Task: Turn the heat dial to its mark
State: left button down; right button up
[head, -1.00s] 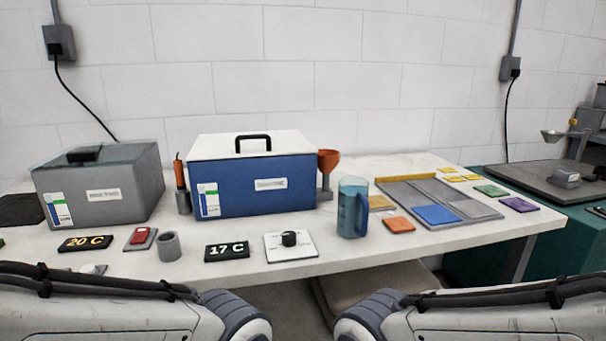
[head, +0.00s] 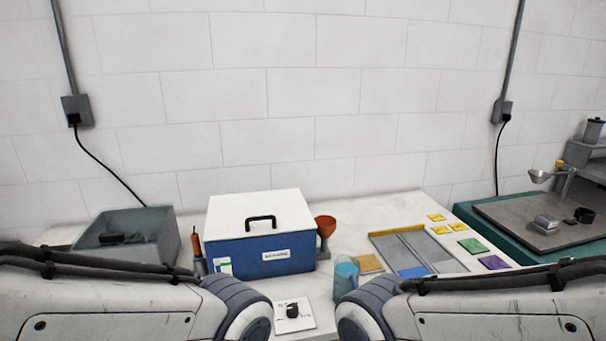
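The heat dial is probably the black knob (head: 292,309) on a small white plate (head: 306,322) at the table's front, in the gap between my two arms. Its mark is too small to make out. My arms cross the lower left and lower right of the head view, close to the camera. Neither gripper shows. The number displays seen earlier at the front of the table are hidden behind my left arm.
A blue box with a white lid (head: 260,215) stands behind the dial. A grey bath (head: 160,226) is at left. A blue jug (head: 346,272) is partly hidden by my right arm.

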aim_at(293, 309)
jog(key=u, duration=0.55)
jog(key=k, duration=1.2)
jog(key=u, duration=0.7)
jog(key=i, duration=0.55)
jog(key=z, duration=0.7)
jog(key=i, duration=1.1)
jog(key=z, duration=0.7)
